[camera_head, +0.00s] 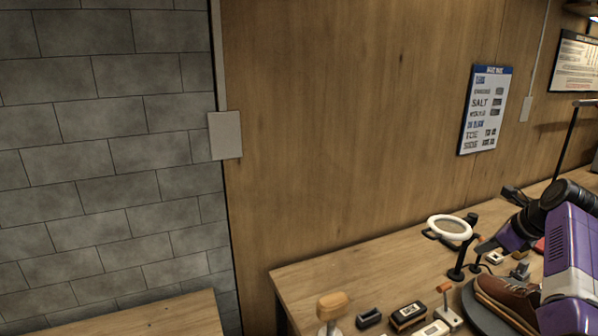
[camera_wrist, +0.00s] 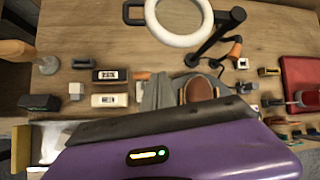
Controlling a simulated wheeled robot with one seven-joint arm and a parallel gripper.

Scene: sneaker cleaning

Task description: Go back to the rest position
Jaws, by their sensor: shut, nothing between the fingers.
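My gripper (camera_head: 487,246) is at the right of the head view, over the workbench, shut and empty. Its purple and dark body (camera_wrist: 170,140) fills the lower part of the wrist view, and I cannot make out separate fingertips there. The brown sneaker (camera_head: 510,297) with a pale sole rests on a dark round stand at the lower right, partly hidden by my purple arm. In the wrist view the sneaker (camera_wrist: 198,89) shows beyond my gripper's body, which hides part of it. My gripper is apart from the sneaker.
The wooden workbench (camera_head: 330,270) holds a white ring magnifier (camera_head: 450,227), also seen in the wrist view (camera_wrist: 180,40), close to my gripper. A wooden-handled brush (camera_head: 332,305) and small labelled blocks (camera_head: 408,316) stand along the front. A red case (camera_wrist: 300,75) lies at right.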

